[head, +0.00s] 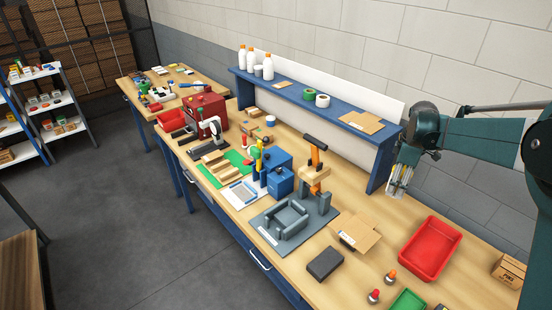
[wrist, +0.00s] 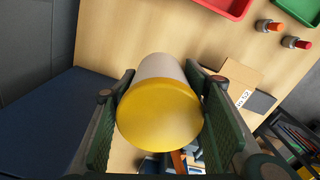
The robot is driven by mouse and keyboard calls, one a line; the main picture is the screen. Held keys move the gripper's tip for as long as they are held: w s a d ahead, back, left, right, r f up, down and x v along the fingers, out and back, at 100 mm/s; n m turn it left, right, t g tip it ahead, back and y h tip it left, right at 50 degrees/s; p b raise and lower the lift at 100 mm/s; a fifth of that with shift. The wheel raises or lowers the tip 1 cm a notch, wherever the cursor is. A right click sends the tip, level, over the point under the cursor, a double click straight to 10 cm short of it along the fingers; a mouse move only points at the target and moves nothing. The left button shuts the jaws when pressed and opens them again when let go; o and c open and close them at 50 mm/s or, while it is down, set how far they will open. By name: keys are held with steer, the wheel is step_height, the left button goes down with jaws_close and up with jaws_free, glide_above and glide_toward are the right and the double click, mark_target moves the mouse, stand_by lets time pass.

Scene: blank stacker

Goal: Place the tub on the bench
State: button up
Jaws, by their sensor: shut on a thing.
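A tub with a yellow lid and a pale body (wrist: 160,112) is between the two green finger pads of my gripper (wrist: 166,88) in the wrist view. My gripper is shut on the tub's sides, and the lid faces the wrist camera. In the head view my gripper (head: 400,181) hangs in the air by the right end of the blue shelf, above the back of the bench (head: 372,278). The tub is hard to make out there. The wrist view shows bare bench top (wrist: 115,35) beyond the tub.
The blue shelf (head: 290,92) rises along the back.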

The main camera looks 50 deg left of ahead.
steer(key=s+a+r, duration=0.1)
steer(key=s+a, duration=0.1)
steer(key=a, duration=0.5)
steer(key=shift+a+n, duration=0.3)
step_height(320, 180, down, 13)
steer(key=shift+f+p, duration=0.15)
steer(key=shift+p, duration=0.15)
stand_by(0.5)
steer(key=shift+f, duration=2.25)
steer(key=shift+f, duration=0.15)
steer(key=o, duration=0.6)
steer(key=shift+o, duration=0.4)
